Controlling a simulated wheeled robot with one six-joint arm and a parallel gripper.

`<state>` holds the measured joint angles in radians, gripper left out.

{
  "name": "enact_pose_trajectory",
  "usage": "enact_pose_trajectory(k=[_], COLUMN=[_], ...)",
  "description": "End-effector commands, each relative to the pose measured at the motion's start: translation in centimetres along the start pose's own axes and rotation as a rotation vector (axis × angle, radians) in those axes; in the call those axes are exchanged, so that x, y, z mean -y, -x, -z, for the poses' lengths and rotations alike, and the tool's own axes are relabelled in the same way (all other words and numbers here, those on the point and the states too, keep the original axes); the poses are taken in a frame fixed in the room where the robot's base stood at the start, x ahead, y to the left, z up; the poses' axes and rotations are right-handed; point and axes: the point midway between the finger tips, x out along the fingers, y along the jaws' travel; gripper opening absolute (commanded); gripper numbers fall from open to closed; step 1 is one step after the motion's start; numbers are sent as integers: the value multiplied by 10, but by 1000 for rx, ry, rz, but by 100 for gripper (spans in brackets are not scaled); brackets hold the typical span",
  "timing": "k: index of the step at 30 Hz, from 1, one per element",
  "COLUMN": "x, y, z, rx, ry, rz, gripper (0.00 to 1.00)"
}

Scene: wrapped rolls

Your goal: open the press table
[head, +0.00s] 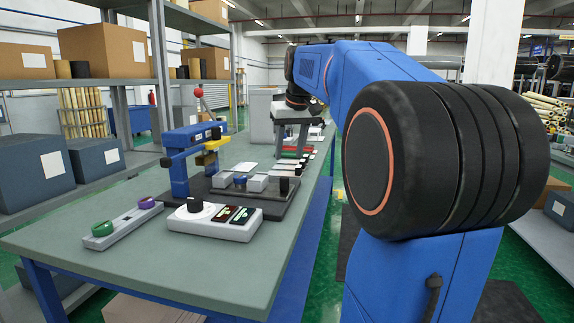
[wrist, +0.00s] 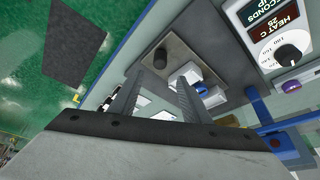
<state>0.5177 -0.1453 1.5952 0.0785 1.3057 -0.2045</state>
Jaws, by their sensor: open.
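The blue press (head: 178,165) with a red-knobbed lever (head: 199,92) stands on a dark base plate (head: 215,193) on the bench. Light blocks (head: 257,183) and a dark cylindrical knob (head: 284,188) are at the right of its base. In the wrist view, the knob (wrist: 160,58) stands upright on a grey plate, just past my fingertips. A white block with a blue round part (wrist: 201,88) is beside the right finger. My gripper (wrist: 158,82) is open with nothing between its fingers.
A control box (head: 212,222) with a dial and two displays sits in front of the press. A button box (head: 122,227) with green and purple buttons lies to its left. Several small items (head: 290,162) line the bench behind. Shelves with cartons (head: 105,52) stand at left.

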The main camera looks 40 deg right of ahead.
Motion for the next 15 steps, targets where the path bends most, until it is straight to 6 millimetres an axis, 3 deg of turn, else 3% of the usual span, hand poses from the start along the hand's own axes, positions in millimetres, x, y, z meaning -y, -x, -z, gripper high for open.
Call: enact_pose_trajectory(k=[6,15], x=[0,0], y=[36,54], z=[1,0], rx=[-2,0], ry=[0,0], rz=[0,0], gripper=[43,43])
